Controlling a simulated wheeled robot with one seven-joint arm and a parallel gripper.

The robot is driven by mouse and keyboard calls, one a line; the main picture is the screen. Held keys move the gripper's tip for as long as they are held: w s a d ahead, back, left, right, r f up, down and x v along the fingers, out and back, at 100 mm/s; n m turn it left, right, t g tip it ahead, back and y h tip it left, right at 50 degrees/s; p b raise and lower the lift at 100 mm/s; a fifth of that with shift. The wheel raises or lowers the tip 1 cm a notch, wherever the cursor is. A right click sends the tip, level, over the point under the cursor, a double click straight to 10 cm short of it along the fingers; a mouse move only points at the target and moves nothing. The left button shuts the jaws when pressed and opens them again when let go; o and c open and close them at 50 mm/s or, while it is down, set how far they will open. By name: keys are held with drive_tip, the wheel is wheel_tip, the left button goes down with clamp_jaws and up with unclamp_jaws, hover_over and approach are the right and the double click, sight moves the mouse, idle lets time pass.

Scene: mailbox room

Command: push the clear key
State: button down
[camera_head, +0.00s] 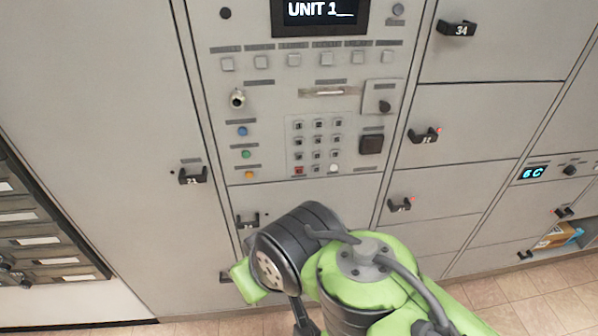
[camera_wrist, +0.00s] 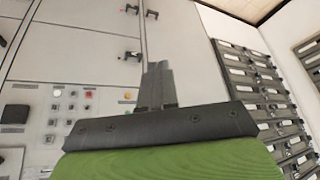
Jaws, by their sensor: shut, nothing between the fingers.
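The keypad (camera_head: 319,143) is a small grid of dark keys on the grey control panel in the head view. Its bottom row has a red key (camera_head: 298,170) at the left and a white key (camera_head: 333,169) at the right; the key labels are too small to read. In the wrist view, which looks rolled over, the keypad (camera_wrist: 70,115) is at the left. My gripper (camera_wrist: 157,66) is shut and empty, with its fingers apart from the keypad in that picture. My arm hides the gripper's fingers in the head view.
A display (camera_head: 320,10) reads "UNIT 1__" above a row of square buttons. Blue, green and orange buttons (camera_head: 249,175) are left of the keypad, a dark square (camera_head: 371,144) right of it. Lockers with black handles (camera_head: 423,135) surround the panel. Slotted cabinets (camera_head: 40,225) stand at left.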

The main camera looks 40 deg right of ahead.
sight(299, 170)
drive_tip(key=w+d+f+m+t+y+b, duration=0.1)
drive_tip(key=w+d+f+m+y+b, duration=0.2)
drive_tip(key=w+d+f+m, duration=0.7)
drive_tip(key=w+d+f+m+t+h+b, duration=0.1)
drive_tip(key=w+d+f+m+t, duration=0.2)
drive_tip(key=d+m+t, duration=0.3)
drive_tip(key=d+m, duration=0.3)
drive_tip(key=d, duration=0.4)
drive_tip(key=shift+d+m+h, duration=0.15)
drive_tip(key=shift+m+h, duration=0.25)
drive_tip(key=shift+w+d, duration=0.1)
drive_tip(key=shift+w, duration=0.05)
drive_tip(key=shift+w+d+p, duration=0.45)
drive_tip(key=shift+w+d, duration=0.35)
drive_tip(key=shift+w, duration=0.4)
drive_tip(key=shift+w+d+p, duration=0.5)
drive_tip(key=shift+w+d, duration=0.3)
drive_tip(key=shift+w, duration=0.35)
drive_tip(key=shift+w+d+p, duration=0.45)
drive_tip(key=shift+w+d, duration=0.35)
drive_tip(key=shift+w, duration=0.4)
